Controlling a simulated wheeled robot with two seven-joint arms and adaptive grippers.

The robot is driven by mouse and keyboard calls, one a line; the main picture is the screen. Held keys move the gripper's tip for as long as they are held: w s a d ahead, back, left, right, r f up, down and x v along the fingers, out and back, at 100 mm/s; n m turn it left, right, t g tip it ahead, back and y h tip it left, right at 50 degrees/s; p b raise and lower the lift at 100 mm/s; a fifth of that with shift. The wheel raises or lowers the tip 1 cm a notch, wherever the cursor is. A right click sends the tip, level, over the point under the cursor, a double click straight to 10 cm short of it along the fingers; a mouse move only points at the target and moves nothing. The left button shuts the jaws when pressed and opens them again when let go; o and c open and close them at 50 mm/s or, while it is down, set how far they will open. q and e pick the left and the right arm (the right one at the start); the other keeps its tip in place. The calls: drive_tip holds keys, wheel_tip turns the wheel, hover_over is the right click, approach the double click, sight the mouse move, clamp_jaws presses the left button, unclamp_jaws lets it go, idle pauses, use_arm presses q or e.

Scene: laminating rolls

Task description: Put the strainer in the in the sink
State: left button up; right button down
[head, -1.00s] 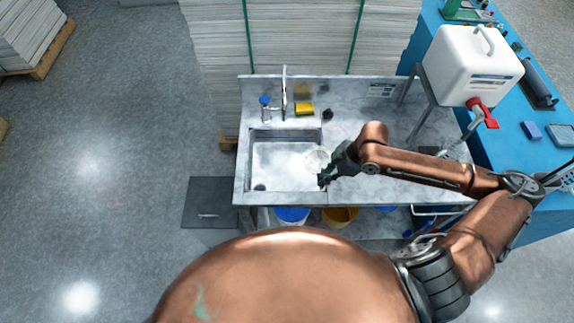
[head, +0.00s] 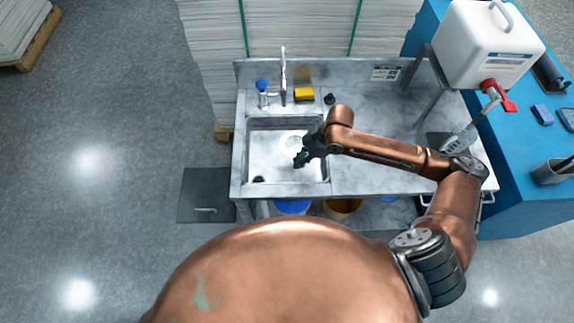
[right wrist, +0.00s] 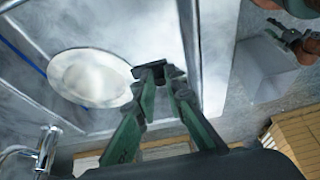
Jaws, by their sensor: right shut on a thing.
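The strainer (right wrist: 88,78) is a pale round dish in the right wrist view. In the head view it is a faint white disc (head: 291,141) over the basin. My right gripper (head: 300,160) is above the right part of the sink (head: 262,165). In the right wrist view its green fingers (right wrist: 150,72) are shut on the strainer's edge. The strainer shows against the basin; I cannot tell how far it is above the bottom. My left gripper is in neither view.
The faucet (head: 283,75), a blue-capped bottle (head: 262,92) and a yellow sponge (head: 304,94) stand behind the basin. The counter (head: 380,125) to the right is mostly clear. A white canister (head: 487,45) with a red tap stands at right.

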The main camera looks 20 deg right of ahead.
drive_tip(key=shift+w+a+f, duration=0.55)
drive_tip(key=shift+w+f, duration=0.1)
drive_tip(key=shift+f, duration=0.85)
drive_tip(key=shift+w+a+f, duration=0.6)
drive_tip(key=shift+w+f, duration=0.05)
drive_tip(key=shift+f, duration=0.9)
drive_tip(key=shift+w+a+f, duration=0.55)
drive_tip(key=shift+w+f, duration=0.1)
drive_tip(key=shift+f, duration=0.85)
drive_tip(key=c, duration=2)
unclamp_jaws()
drive_tip(key=shift+f+b, duration=0.1)
drive_tip(key=shift+b, duration=0.2)
drive_tip(key=p+v, duration=0.1)
drive_tip(key=v, duration=1.1)
